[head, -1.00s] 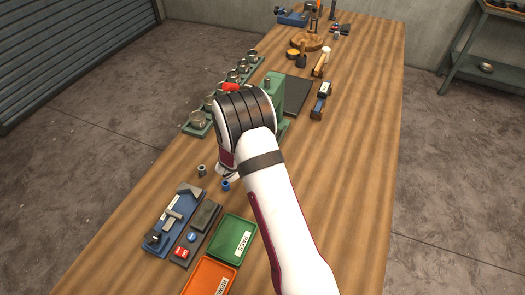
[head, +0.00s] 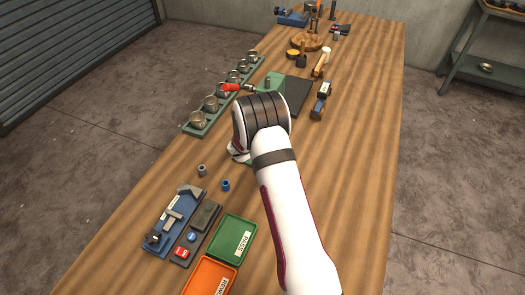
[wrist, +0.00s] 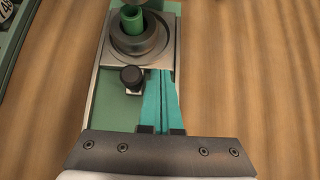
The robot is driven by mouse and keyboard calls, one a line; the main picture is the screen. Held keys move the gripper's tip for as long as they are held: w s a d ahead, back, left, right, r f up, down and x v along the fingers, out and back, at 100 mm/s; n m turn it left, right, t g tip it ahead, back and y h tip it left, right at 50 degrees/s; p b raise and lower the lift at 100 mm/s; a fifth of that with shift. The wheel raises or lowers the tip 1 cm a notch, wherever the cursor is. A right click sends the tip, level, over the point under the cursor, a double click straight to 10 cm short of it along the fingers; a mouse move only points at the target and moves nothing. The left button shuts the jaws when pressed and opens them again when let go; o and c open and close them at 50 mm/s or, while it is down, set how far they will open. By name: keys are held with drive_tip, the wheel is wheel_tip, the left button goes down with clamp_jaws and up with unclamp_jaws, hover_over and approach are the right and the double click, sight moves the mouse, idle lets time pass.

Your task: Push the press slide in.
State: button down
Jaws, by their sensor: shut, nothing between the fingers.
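In the wrist view, the press slide (wrist: 103,62) is a grey metal plate with a round steel nest holding a green sleeve (wrist: 133,22). A black knob (wrist: 131,78) stands at its near end. My gripper (wrist: 160,71) has its teal fingers together and empty, pointing at the slide's near edge beside the knob. I cannot tell whether the tips touch it. In the head view, the green press (head: 270,82) with its red handle (head: 230,87) stands beyond my wrist, which hides the slide and fingertips.
A green rack of metal cups (head: 196,128) runs along the left of the press. Two small sleeves (head: 202,170), a blue fixture (head: 157,236), a green tray (head: 221,258) and an orange tray (head: 198,288) lie nearer.

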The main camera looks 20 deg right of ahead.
drive_tip(key=shift+d, duration=0.1)
drive_tip(key=s+a, duration=0.3)
drive_tip(key=shift+a, duration=0.15)
drive_tip(key=v, duration=1)
drive_tip(key=s+d+r+m+g, duration=0.25)
drive_tip(key=s+r+m, duration=0.35)
drive_tip(key=s+m, duration=0.35)
drive_tip(key=s+d+r+m+g, duration=0.25)
drive_tip(key=s+r+m, duration=0.35)
drive_tip(key=s+m, duration=0.35)
drive_tip(key=s+a+r+m+g+y, duration=0.1)
drive_tip(key=s+a+m+y, duration=0.7)
drive_tip(key=s+a+m, duration=0.5)
drive_tip(key=s+a, duration=0.1)
drive_tip(key=a, duration=0.1)
drive_tip(key=shift+a+r+m+g, duration=0.3)
drive_tip(key=shift+a+g, duration=0.05)
drive_tip(key=shift+g, duration=0.05)
